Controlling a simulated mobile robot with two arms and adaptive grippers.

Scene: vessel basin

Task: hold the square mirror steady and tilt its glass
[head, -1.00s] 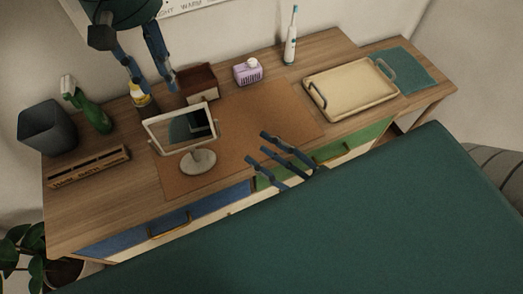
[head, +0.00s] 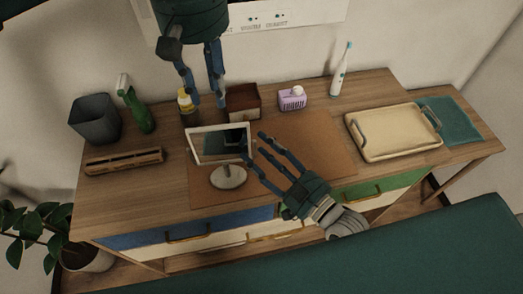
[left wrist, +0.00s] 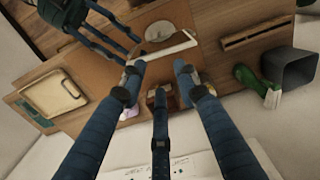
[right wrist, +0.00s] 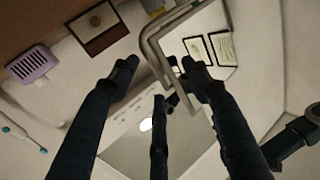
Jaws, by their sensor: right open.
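The square mirror (head: 205,157) stands upright on the desk, its white-framed glass leaning on a round base (head: 228,177). In the left wrist view its frame (left wrist: 162,49) is seen edge-on; in the right wrist view the frame (right wrist: 150,47) and its reflecting glass loom close. My left gripper (head: 207,104) is open and empty, above and behind the mirror's top edge; its fingers also show in the left wrist view (left wrist: 159,72). My right gripper (head: 257,146) is open at the mirror's right edge. In the right wrist view (right wrist: 160,72) the frame's edge lies between its fingers; contact is unclear.
A brown box (head: 244,101), yellow bottle (head: 185,101) and purple basket (head: 292,98) stand behind the mirror. A green spray bottle (head: 136,106), grey bin (head: 95,119) and wooden rack (head: 124,161) are left. A tray (head: 392,133) is right. The brown mat (head: 311,148) has free room.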

